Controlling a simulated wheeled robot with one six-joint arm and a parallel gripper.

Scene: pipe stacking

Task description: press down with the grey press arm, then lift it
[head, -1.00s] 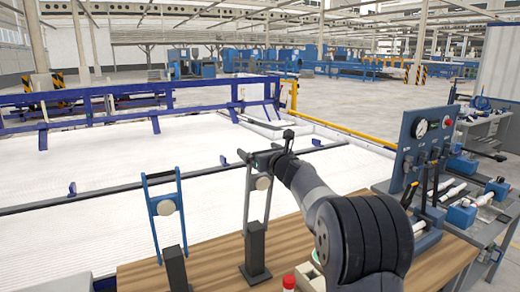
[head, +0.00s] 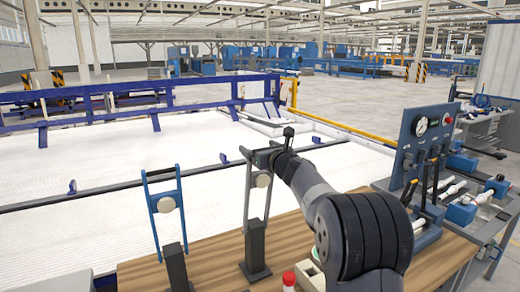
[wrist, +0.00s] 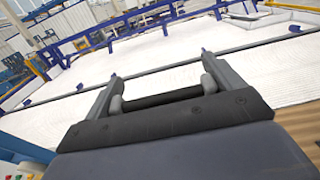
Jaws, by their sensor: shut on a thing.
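The grey press arm (head: 248,200) stands nearly upright, a two-bar frame with a round cream disc near its top and a dark post (head: 255,246) at its foot on the wooden bench. My gripper (head: 264,156) is at the top end of this arm and covers part of it. In the wrist view my gripper (wrist: 163,96) is shut on a dark crossbar, the arm's handle (wrist: 162,98), between two grey fingers. A similar blue press arm (head: 151,212) stands to the left, apart from my gripper.
A blue panel with a gauge and levers (head: 410,150) stands to the right. A white ribbed surface (head: 90,235) spreads behind, with blue rails (head: 100,110) beyond.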

